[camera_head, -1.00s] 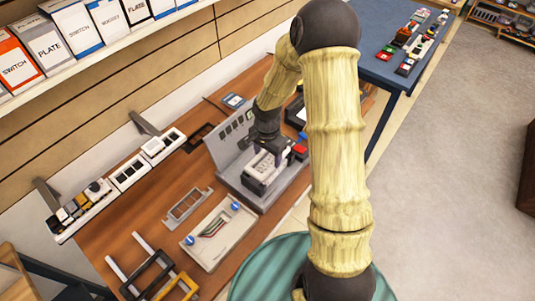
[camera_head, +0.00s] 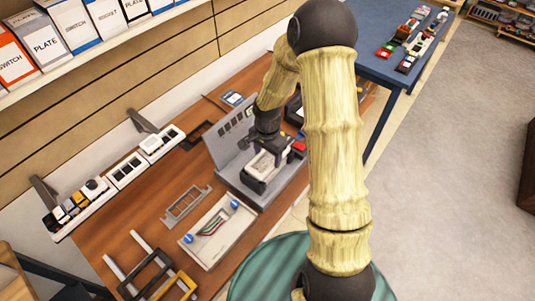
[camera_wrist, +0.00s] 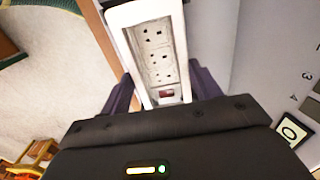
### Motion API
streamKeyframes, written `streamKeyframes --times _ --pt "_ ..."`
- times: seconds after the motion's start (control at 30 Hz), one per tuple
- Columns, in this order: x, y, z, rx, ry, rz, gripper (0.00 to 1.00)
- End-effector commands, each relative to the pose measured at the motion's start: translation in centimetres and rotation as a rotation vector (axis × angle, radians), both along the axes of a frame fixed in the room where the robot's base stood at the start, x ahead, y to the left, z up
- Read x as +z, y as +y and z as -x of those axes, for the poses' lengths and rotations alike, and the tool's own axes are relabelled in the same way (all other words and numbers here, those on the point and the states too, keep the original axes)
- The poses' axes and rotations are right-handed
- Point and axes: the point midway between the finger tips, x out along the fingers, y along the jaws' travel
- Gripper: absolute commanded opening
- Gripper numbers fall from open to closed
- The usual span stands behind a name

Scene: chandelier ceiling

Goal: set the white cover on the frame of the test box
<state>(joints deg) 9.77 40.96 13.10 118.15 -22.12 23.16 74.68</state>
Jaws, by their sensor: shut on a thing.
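The test box (camera_head: 252,185) has a dark body and stands on the grey rig on the wooden bench. The white cover (camera_wrist: 128,16) is a long frame around a row of grey sockets in the wrist view; it also shows as a pale piece at the top of the box in the head view (camera_head: 262,165). My gripper (camera_wrist: 165,88) is shut on the white cover, with one dark finger on each long side. It is over the box in the head view (camera_head: 267,146). Whether the cover is fully seated on the frame cannot be told.
The grey rig's upright panel (camera_head: 231,138) stands close behind my gripper. A white tray with wires (camera_head: 206,250), a grey frame (camera_head: 186,206) and a rail of switch modules (camera_head: 127,172) lie to the left. A blue table (camera_head: 385,62) is behind right.

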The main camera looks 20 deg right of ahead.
Motion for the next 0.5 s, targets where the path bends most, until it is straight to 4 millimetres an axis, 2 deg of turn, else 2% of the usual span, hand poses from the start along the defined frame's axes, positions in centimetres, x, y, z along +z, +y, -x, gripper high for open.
streamKeyframes --times 0.5 --pt "-0.97 0.01 0.02 0.000 0.000 0.000 0.41"
